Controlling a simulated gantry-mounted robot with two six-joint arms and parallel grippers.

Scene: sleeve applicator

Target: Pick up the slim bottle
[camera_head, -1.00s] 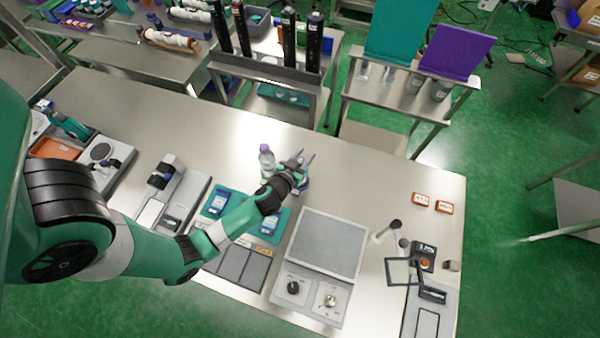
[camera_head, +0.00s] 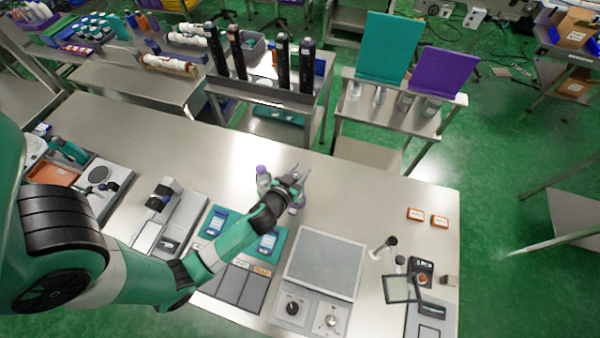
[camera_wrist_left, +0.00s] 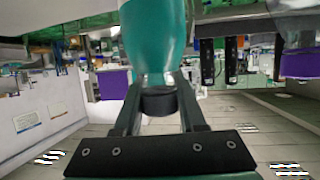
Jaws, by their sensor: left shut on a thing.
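My left gripper (camera_head: 302,178) is above the middle of the steel table in the head view. In the left wrist view its two fingers (camera_wrist_left: 160,108) are closed around the dark cap end of a slim teal bottle (camera_wrist_left: 155,35). The bottle has a clear, narrowing shoulder. In the head view the gripper and wrist mostly hide this bottle, so I cannot tell whether its base touches the table. A clear bottle with a purple cap (camera_head: 263,182) stands just left of the gripper. My right gripper is not in view.
A grey square plate with a knob panel (camera_head: 323,262) lies in front of the gripper. A teal mat (camera_head: 277,258) with blue-labelled items is under my forearm. Two orange boxes (camera_head: 416,214) lie at the right. The table behind the gripper is clear.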

